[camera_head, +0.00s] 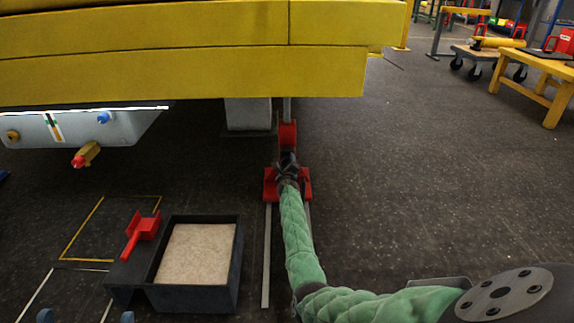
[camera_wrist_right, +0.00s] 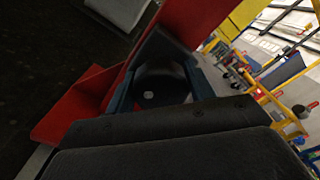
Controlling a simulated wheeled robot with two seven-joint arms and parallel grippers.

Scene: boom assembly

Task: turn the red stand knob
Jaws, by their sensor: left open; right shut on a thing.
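The red stand (camera_head: 288,133) rises from a red base on the floor below the yellow boom. My right gripper (camera_head: 287,166) reaches it with the green-sleeved arm and is shut at the front of the stand, hiding the knob in the head view. In the right wrist view, a dark round knob (camera_wrist_right: 161,84) with a pale centre dot sits between the fingers of my right gripper (camera_wrist_right: 162,92), against the red stand (camera_wrist_right: 178,25). The knob's turn angle cannot be told. My left gripper (camera_head: 86,317) shows only two blue fingertips, wide apart, at the bottom left edge.
The yellow boom (camera_head: 180,75) spans above. A grey panel (camera_head: 75,128) with a red-tipped valve (camera_head: 85,155) hangs at left. A dark box of pale grains (camera_head: 238,262) and a red-handled tool (camera_head: 140,228) stand near my left gripper. Floor right of the stand is clear.

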